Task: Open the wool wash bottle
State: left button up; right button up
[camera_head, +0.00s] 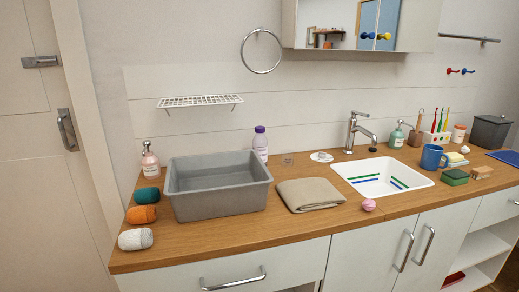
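A white bottle with a purple cap (260,143) stands upright on the wooden counter, behind the right end of the grey basin. Its cap is on and its lower part is hidden by the basin; its label is too small to read, so I cannot be sure that it is the wool wash bottle. A pump bottle with a pale pink label (150,161) stands at the counter's left end. Neither of my grippers is in view.
The grey basin (219,200) stands in front of the purple-capped bottle. A folded beige cloth (310,194) lies right of it, before the sink (375,175). Yarn balls (141,214) line the left edge. A wire shelf (200,101) hangs above.

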aim_at(261, 141)
jog(key=u, duration=0.1)
jog(key=k, duration=0.4)
jog(key=z, duration=0.1)
jog(key=i, duration=0.8)
jog(key=u, duration=0.7)
